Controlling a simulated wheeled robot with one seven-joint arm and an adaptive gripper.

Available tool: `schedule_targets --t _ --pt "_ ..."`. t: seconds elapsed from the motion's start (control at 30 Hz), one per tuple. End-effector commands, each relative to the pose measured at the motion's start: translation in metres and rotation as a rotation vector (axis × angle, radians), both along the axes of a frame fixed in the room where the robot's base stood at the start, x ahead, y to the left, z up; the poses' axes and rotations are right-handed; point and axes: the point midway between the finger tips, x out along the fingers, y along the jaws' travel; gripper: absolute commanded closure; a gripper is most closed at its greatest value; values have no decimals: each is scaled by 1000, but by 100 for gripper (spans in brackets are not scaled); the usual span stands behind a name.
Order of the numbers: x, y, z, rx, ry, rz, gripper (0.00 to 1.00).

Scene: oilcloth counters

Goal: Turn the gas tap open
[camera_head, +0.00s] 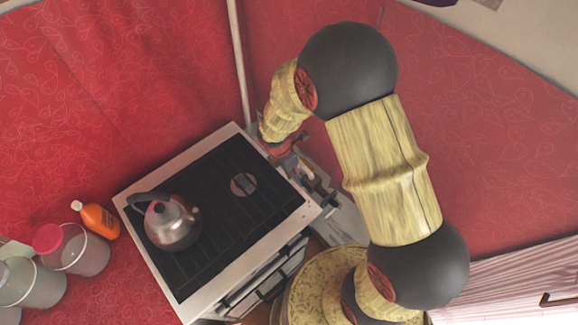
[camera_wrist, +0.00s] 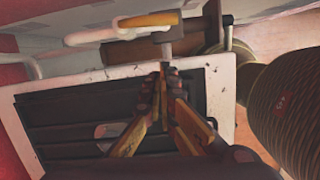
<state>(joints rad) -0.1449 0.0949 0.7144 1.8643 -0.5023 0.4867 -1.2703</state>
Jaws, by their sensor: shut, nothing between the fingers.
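The gas tap shows in the wrist view as a yellow-orange lever (camera_wrist: 150,19) at the top centre, lying roughly sideways beside a white pipe (camera_wrist: 95,36). A grey stem runs down from it towards my fingertips. My gripper (camera_wrist: 163,72) is shut and empty, its fingertips just below the tap in that picture; I cannot tell whether they touch it. In the head view my gripper (camera_head: 297,148) is at the back right corner of the stove. I cannot make out the tap there, among the arm and fittings.
The white-edged stove (camera_head: 217,153) fills the middle, with a metal kettle (camera_head: 172,226) on its dark top. An orange bottle (camera_head: 97,220) and several clear jars stand on the red counter at left. Red walls close in behind. A brown block (camera_wrist: 212,25) is right of the tap.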

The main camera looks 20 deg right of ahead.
Motion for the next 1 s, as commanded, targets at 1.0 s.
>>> schedule_targets --t 1.0 --pt "13 -51 -22 0 1 63 100"
